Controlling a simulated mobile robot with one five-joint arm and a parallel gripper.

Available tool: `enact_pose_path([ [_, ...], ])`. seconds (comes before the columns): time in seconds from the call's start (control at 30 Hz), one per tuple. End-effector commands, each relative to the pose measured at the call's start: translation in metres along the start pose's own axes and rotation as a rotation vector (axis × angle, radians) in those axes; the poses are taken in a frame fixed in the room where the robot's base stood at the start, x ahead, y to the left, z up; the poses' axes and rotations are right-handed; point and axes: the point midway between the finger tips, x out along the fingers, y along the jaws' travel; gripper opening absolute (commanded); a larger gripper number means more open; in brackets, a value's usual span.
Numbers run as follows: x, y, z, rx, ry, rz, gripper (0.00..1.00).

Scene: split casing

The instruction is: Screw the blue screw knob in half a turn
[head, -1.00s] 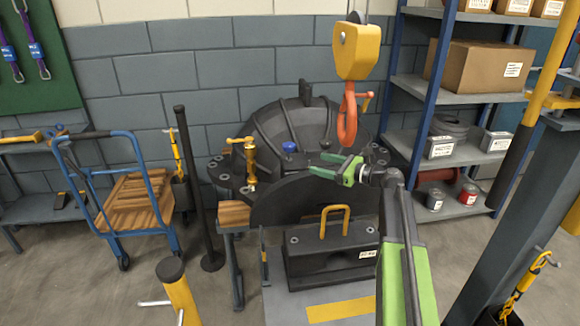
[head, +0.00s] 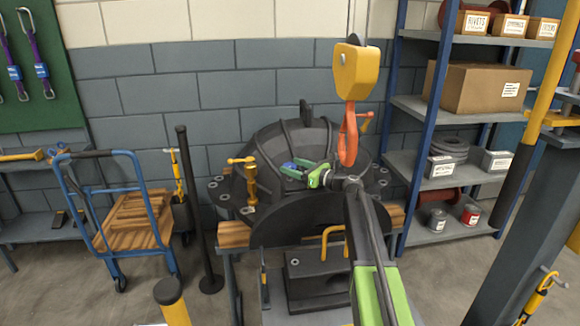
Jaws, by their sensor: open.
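The blue screw knob (head: 288,166) sits on the front of the black domed casing (head: 270,143). It is partly covered by my gripper (head: 292,170). My gripper has green fingers and reaches in from the right, with its fingertips at the knob. The fingers are open. From this view I cannot tell whether the knob lies between the fingers or just behind them, or whether they touch it.
An orange crane hook (head: 348,138) hangs just right of and above my gripper. A brass clamp (head: 248,180) stands on the casing's left flange. A dark block with a yellow handle (head: 322,238) sits in front. Shelves (head: 432,105) stand at right.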

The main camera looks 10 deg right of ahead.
Motion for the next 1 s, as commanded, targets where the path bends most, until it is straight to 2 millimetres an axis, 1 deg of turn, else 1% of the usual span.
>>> enact_pose_path([
  [0.03, 0.007, -0.001, 0.000, 0.000, 0.000, 0.001, 0.66],
  [0.17, 0.017, -0.001, 0.000, 0.000, 0.000, 0.000, 0.66],
  [0.43, 0.019, -0.001, 0.000, 0.000, 0.000, -0.001, 0.66],
  [0.47, 0.019, -0.001, 0.000, 0.000, 0.000, -0.001, 0.65],
  [0.9, 0.017, -0.002, 0.000, 0.000, 0.000, -0.002, 0.07],
  [0.93, 0.018, -0.002, 0.000, 0.000, 0.000, -0.003, 0.04],
  [1.0, 0.017, -0.002, 0.000, 0.000, 0.000, -0.003, 0.04],
])
